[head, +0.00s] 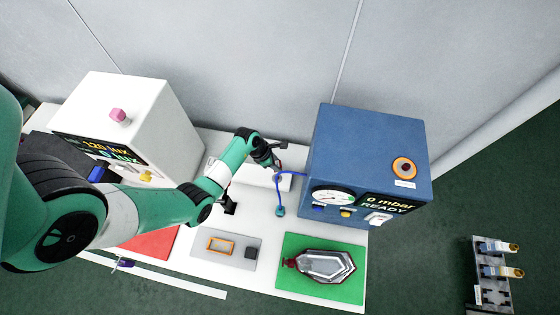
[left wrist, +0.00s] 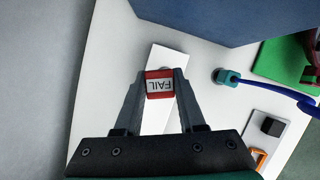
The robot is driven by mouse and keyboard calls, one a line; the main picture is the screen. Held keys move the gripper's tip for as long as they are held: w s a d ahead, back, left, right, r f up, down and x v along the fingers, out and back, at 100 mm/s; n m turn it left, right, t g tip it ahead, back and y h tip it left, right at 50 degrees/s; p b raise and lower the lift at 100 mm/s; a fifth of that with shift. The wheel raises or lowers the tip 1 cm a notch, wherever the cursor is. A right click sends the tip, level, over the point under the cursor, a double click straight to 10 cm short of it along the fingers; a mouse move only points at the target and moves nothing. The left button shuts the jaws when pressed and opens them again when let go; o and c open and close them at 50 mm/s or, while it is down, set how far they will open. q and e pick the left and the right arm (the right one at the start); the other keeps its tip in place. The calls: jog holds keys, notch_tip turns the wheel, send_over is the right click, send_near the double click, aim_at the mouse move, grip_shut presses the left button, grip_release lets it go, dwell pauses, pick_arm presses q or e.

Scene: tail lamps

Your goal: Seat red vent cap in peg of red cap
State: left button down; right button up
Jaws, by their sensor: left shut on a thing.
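My left gripper (head: 275,157) is over the back of the white bench, left of the blue tester. In the left wrist view the fingers (left wrist: 160,84) are shut on a small red block (left wrist: 158,73) with a white label reading FAIL. A white slab (left wrist: 157,121) lies below it. A clear lamp (head: 327,265) lies on the green mat (head: 293,245), with a dark red part (head: 290,263) at its left end. I cannot tell whether this part is the red cap; no peg or vent cap is clearly recognisable. My right gripper is not in view.
The blue tester (head: 338,140) reads 0 mbar READY. A blue cable ends in a teal connector (head: 280,211) near the bench middle. A white lux box (head: 160,100) stands left. A grey plate (head: 247,240) holds an orange frame. A connector rack (head: 488,290) stands at far right.

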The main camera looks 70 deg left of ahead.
pick_arm(q)
jog(key=shift+s+d, duration=0.2)
jog(key=shift+d, duration=0.05)
jog(key=shift+r+p, duration=0.1)
jog(key=shift+p, duration=0.35)
notch_tip(320, 180, down, 5)
jog(key=b, duration=0.4)
jog(key=shift+f, duration=0.2)
jog(key=shift+f+b, duration=0.3)
jog(key=shift+b, duration=0.05)
jog(key=shift+r+p, duration=0.1)
jog(key=shift+p, duration=0.25)
